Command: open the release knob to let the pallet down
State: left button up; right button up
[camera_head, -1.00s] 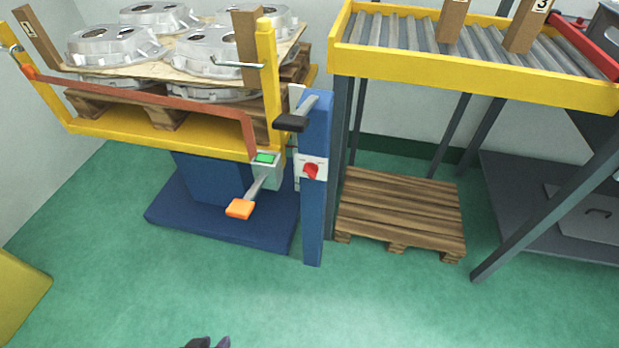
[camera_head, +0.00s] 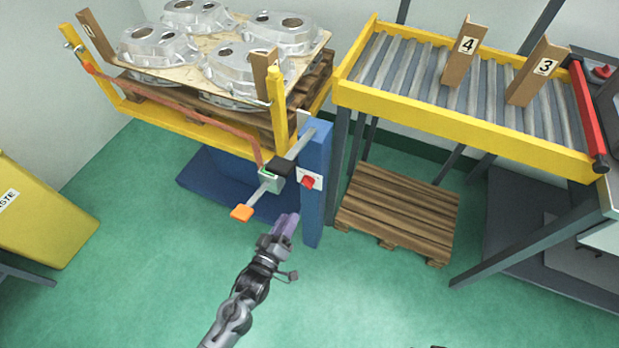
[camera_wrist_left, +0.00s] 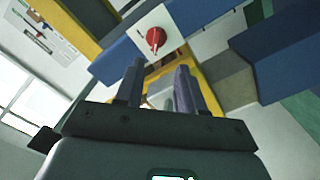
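The red release knob (camera_head: 308,181) sits on a white plate on the blue post (camera_head: 314,220). In the left wrist view the knob (camera_wrist_left: 156,38) is just beyond the fingertips, with a clear view of it. My left gripper (camera_head: 291,222) is below and left of the knob in the head view, pointing up towards the post. Its fingers (camera_wrist_left: 160,75) stand apart with nothing between them. The wooden pallet (camera_head: 310,90) with silver castings (camera_head: 250,70) rests raised within the yellow lift frame (camera_head: 190,122). My right gripper is not in view.
An empty pallet (camera_head: 400,215) lies under the yellow roller conveyor (camera_head: 470,120). Open green floor lies in front. A yellow bin (camera_head: 45,225) stands at the left.

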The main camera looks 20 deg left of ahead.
aim_at(305, 186)
pick_arm(q)
jog(key=w+b, duration=0.1)
jog(key=w, duration=0.2)
jog(key=w+b, duration=0.1)
jog(key=w, duration=0.2)
jog(key=w+b, duration=0.2)
jog(key=w, duration=0.1)
jog(key=shift+w+d+r, duration=0.25)
jog(key=shift+w+r, duration=0.1)
jog(key=shift+w+d+r, duration=0.1)
jog(key=shift+w, duration=0.6)
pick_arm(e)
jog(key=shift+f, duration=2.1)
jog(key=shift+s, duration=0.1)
pick_arm(q)
grip_shut()
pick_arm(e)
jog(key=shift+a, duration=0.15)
